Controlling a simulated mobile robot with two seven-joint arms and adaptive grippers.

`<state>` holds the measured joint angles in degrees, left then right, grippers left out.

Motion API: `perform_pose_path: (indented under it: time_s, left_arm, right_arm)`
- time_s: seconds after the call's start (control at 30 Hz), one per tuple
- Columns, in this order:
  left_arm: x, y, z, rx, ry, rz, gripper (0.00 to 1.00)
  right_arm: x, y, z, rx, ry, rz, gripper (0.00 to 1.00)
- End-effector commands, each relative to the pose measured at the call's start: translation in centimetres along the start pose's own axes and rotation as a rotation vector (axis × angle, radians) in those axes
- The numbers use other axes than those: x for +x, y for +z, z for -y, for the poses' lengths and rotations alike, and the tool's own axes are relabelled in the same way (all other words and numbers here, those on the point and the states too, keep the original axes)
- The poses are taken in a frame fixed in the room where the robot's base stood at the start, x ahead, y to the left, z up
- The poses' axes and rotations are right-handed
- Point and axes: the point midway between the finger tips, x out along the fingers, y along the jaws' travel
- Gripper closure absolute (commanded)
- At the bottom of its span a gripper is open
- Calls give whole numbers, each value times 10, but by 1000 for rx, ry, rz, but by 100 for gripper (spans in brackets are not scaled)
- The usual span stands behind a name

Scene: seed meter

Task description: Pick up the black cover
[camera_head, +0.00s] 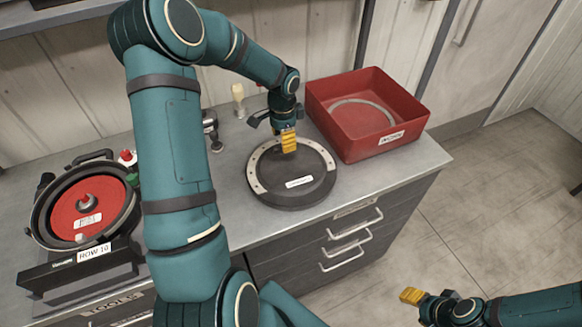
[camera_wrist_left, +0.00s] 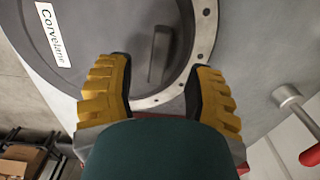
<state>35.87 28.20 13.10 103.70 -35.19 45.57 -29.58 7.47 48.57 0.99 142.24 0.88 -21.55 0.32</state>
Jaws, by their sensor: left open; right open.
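The black cover (camera_head: 312,168) is a round dark disc with a light ring along part of its rim and a white label. It lies flat on the grey counter. My left gripper (camera_head: 288,141) points down over its far part. In the left wrist view, the dark cover (camera_wrist_left: 85,25) shows a raised bar (camera_wrist_left: 160,55) and a label reading "Corvelane". The yellow fingers of my left gripper (camera_wrist_left: 158,90) are open, one on each side of the bar's line, with nothing between them. Contact cannot be told. My right gripper (camera_head: 410,296) is off the counter at lower right.
A red bin (camera_head: 345,137) labelled "WORN" holds a pale ring (camera_head: 362,112), right of the cover. A seed meter (camera_head: 45,222) with a red disc, marked "ROW 10", stands at left. A pale-handled tool (camera_head: 238,92) is behind. Drawer handles (camera_head: 345,250) project from the counter front.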

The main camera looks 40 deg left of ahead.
Motion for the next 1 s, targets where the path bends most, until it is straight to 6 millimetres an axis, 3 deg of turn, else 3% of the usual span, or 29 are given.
perform_pose_path:
  time_s: [0.2,0.47,0.6,1.0]
  left_arm:
    - [31,2,-2,1,2,1,47]
    - [33,2,-2,0,0,0,48]
    - [33,2,-2,0,0,0,97]
    - [33,1,-2,1,1,0,100]
  right_arm:
    - [4,0,-1,0,1,0,49]
    - [4,0,-1,0,1,0,49]
    - [4,0,-1,0,1,0,49]
    - [4,0,-1,0,1,0,49]
